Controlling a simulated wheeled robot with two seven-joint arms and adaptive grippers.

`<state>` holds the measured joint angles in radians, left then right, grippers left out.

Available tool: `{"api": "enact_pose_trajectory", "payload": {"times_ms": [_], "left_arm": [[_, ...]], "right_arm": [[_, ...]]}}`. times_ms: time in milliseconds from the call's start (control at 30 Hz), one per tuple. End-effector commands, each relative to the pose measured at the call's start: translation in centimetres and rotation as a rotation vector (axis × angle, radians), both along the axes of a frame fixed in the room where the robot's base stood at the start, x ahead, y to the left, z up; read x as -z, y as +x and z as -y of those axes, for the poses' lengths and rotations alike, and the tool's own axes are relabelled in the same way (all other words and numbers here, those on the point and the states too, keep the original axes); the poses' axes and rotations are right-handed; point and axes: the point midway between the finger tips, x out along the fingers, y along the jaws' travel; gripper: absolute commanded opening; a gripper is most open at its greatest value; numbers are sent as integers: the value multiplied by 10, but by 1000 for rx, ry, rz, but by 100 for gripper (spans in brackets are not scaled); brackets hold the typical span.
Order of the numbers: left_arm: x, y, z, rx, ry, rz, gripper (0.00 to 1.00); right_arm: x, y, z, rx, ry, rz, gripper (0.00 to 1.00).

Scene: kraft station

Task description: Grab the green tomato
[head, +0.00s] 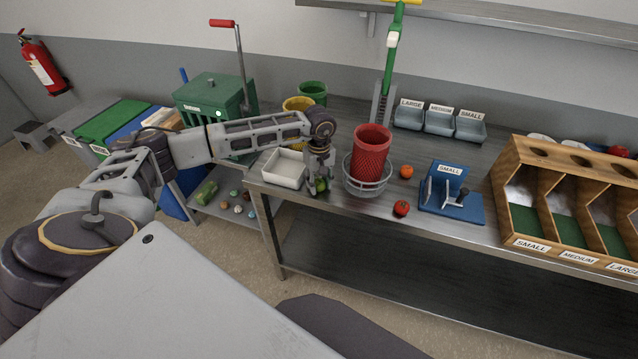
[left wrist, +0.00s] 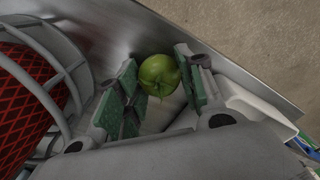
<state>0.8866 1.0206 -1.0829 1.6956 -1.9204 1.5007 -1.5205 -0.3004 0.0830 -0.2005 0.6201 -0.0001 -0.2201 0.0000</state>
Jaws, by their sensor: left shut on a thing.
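The green tomato (head: 321,185) is at the front edge of the steel table, between the white tray and the wire basket. It shows clearly in the left wrist view (left wrist: 159,74), between the two green-padded fingers. My left gripper (head: 318,182) points down over it and is shut on it; the wrist view shows the finger pair (left wrist: 158,84) on either side of the tomato. In the head view the fingers hide part of the tomato, and I cannot tell whether it touches the table. My right gripper is not in view.
A wire basket (head: 368,187) with a red mesh cup (head: 371,150) stands close right of the gripper. A white tray (head: 284,170) is close left. An orange tomato (head: 407,171) and a red tomato (head: 401,208) lie farther right, before a blue SMALL gauge (head: 450,200) and wooden bins (head: 570,170).

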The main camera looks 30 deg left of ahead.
Motion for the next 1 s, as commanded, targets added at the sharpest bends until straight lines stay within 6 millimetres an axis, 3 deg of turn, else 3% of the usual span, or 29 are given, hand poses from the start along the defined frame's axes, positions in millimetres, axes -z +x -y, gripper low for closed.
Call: {"api": "enact_pose_trajectory", "payload": {"times_ms": [267, 700, 1000], "left_arm": [[-23, 1, 0, 0, -1, 3, 18], [-84, 1, 0, 0, -1, 3, 18], [-99, 0, 0, 1, -1, 1, 18]], "right_arm": [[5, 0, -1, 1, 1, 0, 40], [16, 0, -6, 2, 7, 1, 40], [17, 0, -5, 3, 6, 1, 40]]}}
